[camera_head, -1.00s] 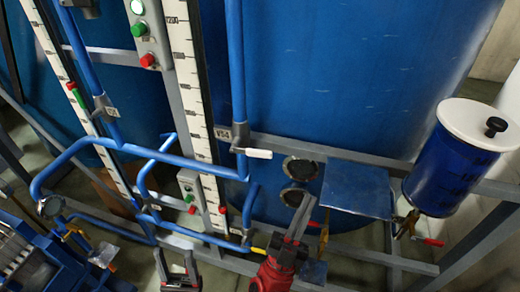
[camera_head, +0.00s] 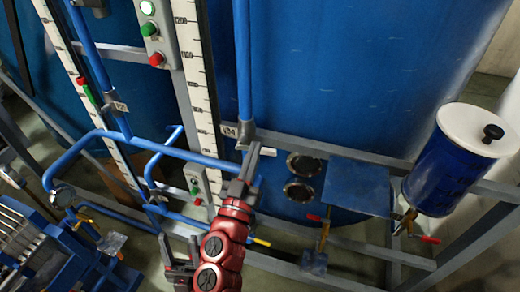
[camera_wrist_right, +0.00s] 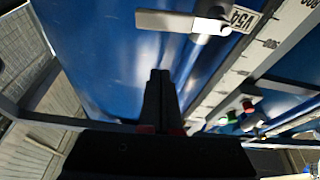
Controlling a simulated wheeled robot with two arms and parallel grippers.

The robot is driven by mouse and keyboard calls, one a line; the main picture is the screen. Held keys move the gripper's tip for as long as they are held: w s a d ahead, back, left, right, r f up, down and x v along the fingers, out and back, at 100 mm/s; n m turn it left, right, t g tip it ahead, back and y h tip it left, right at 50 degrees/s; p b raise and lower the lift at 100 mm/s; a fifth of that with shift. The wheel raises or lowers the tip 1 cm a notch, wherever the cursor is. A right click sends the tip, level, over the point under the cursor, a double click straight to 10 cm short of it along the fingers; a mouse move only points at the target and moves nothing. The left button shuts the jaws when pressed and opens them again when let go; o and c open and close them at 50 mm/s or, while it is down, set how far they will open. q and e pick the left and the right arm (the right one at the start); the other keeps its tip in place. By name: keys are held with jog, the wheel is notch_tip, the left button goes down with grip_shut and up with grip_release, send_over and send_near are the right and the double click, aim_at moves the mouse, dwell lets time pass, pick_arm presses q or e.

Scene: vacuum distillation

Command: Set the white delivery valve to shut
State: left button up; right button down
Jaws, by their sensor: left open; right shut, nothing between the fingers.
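The white valve handle (camera_head: 268,151) sticks out to the right from a grey valve body (camera_head: 246,134) on the vertical blue pipe, beside a tag that reads V54 in the right wrist view (camera_wrist_right: 243,18). In that view the white handle (camera_wrist_right: 170,20) lies across the top, beyond my fingertips and apart from them. My right gripper (camera_head: 251,152) is shut and empty, and it overlaps part of the handle in the head view. Its closed fingers show in the wrist view (camera_wrist_right: 160,74). My left gripper (camera_head: 180,243) is open and empty at the lower left, away from the valve.
A big blue tank (camera_head: 340,70) stands behind the valve. A white scale (camera_head: 191,60) and a button box (camera_head: 152,30) are to its left. Blue pipes (camera_head: 180,152) run below left. A blue canister with a white lid (camera_head: 470,130) is at right.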

jog(key=w+f, duration=0.1)
jog(key=w+d+f, duration=0.1)
jog(key=w, duration=0.1)
jog(key=shift+d+f+p, duration=0.2)
jog(key=shift+f+p, duration=0.15)
jog(key=shift+p, duration=0.05)
jog(key=shift+w, duration=0.1)
